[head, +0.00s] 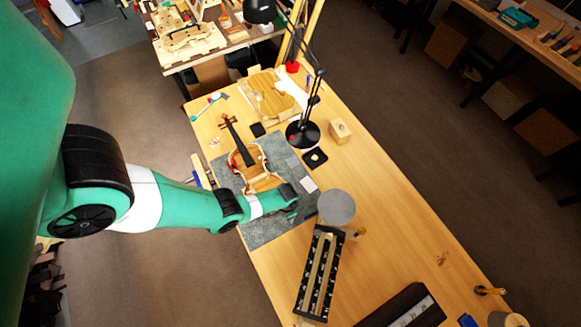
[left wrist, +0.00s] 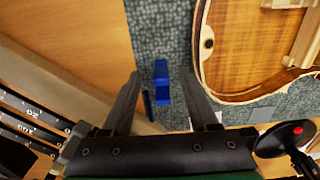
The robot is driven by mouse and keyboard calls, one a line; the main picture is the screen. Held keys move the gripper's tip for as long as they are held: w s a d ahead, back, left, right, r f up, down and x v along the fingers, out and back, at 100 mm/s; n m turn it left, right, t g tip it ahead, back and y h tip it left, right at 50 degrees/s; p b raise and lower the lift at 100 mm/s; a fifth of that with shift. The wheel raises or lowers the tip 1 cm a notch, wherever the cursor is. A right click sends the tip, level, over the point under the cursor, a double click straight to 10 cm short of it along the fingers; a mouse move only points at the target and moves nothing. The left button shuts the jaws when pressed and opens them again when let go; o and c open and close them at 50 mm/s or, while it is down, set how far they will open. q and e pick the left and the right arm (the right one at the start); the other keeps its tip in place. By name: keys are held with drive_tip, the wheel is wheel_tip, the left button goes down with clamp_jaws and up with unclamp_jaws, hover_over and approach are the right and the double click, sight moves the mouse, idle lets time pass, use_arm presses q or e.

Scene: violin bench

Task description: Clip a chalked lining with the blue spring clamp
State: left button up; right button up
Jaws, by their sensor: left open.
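The blue spring clamp (left wrist: 161,82) is on the grey mat in the left wrist view, between my left gripper's fingers in the picture. Part of it is dark blue and close to the left finger. My left gripper (left wrist: 163,98) is open; I cannot tell whether either finger touches the clamp. In the head view my left gripper (head: 291,208) is over the mat's right part, below the violin (head: 262,178). The violin body (left wrist: 240,60) is right of the fingers in the left wrist view, its wooden rim showing. I cannot make out chalk on a lining. My right gripper is not in view.
The grey mat (head: 262,233) lies on the wooden bench (head: 385,200). A black rack (head: 320,275) and a round grey disc (head: 336,207) stand to the right. A black lamp base (head: 303,134) stands beyond the mat. The bench's right middle is clear.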

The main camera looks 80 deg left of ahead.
use_arm(q)
wheel_tip(320, 180, down, 5)
drive_tip(key=b, duration=0.5)
drive_tip(key=shift+s+f, duration=0.15)
clamp_jaws()
